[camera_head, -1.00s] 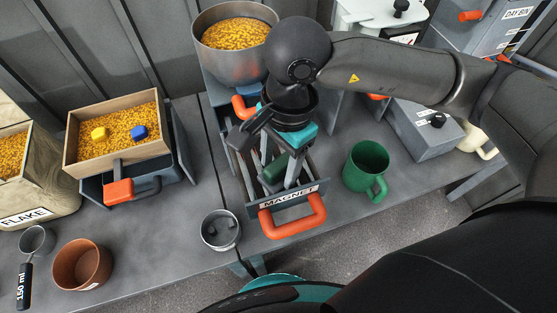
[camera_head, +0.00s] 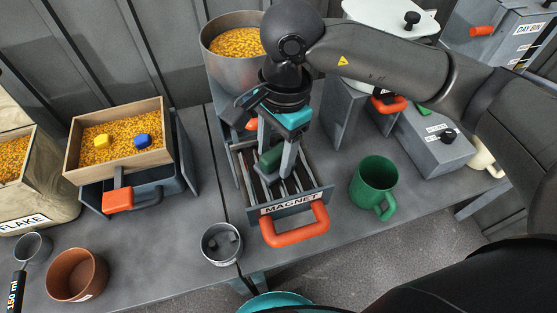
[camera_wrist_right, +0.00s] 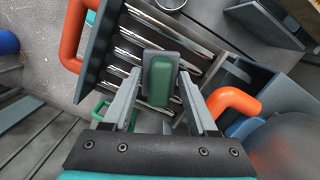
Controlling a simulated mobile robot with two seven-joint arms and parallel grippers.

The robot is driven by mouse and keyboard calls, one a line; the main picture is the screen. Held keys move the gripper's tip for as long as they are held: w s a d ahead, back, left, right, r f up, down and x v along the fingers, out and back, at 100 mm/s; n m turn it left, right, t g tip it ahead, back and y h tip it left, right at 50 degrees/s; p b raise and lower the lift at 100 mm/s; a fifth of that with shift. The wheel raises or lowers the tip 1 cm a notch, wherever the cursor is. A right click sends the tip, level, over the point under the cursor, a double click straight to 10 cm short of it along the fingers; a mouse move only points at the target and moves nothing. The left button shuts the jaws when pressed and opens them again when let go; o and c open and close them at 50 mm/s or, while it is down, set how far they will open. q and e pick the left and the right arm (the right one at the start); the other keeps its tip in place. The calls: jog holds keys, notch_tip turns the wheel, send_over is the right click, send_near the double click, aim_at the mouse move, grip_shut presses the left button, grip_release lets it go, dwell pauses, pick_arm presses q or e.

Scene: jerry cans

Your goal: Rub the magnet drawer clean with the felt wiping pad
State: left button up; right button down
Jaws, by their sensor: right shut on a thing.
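The magnet drawer is pulled out from under the hopper. Its grey front labelled MAGNET (camera_head: 325,197) carries an orange handle (camera_head: 296,228). Shiny metal rods (camera_head: 300,184) run inside it, and they also show in the right wrist view (camera_wrist_right: 140,50). My right gripper (camera_head: 276,165) is shut on the felt wiping pad (camera_head: 270,160), a green block on a grey base, over the rods. In the wrist view the pad (camera_wrist_right: 160,82) sits between the fingertips; I cannot tell whether its underside touches the rods. My left gripper is not in view.
A green mug (camera_head: 374,184) stands right of the drawer. A small metal cup (camera_head: 221,244) with grey pieces stands at its front left. The grain-filled hopper (camera_head: 237,45) is behind. A grain box (camera_head: 119,140) and copper cup (camera_head: 76,275) stand left.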

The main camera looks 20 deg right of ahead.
jog(key=shift+w, duration=0.1)
jog(key=shift+d, duration=0.15)
dwell(0.3)
jog(key=shift+b, duration=0.3)
jog(key=shift+s+f+b, duration=0.25)
jog(key=shift+s+b, duration=0.05)
jog(key=shift+s, duration=0.95)
